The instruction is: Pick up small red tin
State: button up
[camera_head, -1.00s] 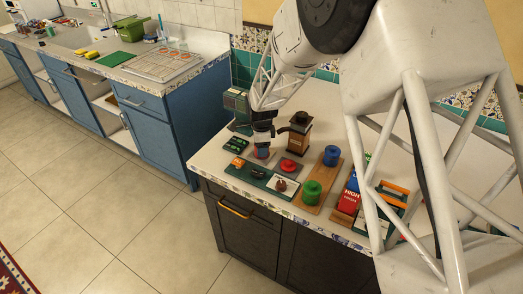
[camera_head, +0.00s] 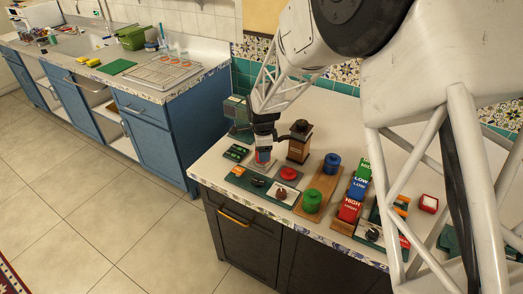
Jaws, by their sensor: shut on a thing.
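A small red tin (camera_head: 263,158) with some blue near its top is at the far edge of the dark green board on the counter. My gripper (camera_head: 263,150) points down over the tin and is shut on it, with the fingers around its upper part. The tin appears upright. It is too small in view to tell whether its base touches the surface below.
A brown box-like grinder (camera_head: 299,150) stands close to the right of my gripper. Green (camera_head: 312,201) and blue (camera_head: 332,163) round knobs stand on a wooden board. The counter behind is mostly clear.

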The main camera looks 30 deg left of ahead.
jog(key=s+d, duration=0.3)
jog(key=s+d+r, duration=0.1)
jog(key=s+d, duration=0.5)
jog(key=s, duration=0.1)
jog(key=shift+s+d+r, duration=0.1)
jog(key=shift+d+r, duration=0.1)
jog(key=shift+d, duration=0.1)
dwell(0.6)
jog(key=w+d+r+m, duration=0.4)
jog(key=w+d+r, duration=0.1)
jog(key=w+d, duration=0.6)
jog(key=shift+d+r, duration=0.15)
jog(key=shift+d, duration=0.85)
jog(key=shift+w, duration=0.1)
jog(key=shift+f, duration=3.15)
jog(key=shift+f, duration=1.85)
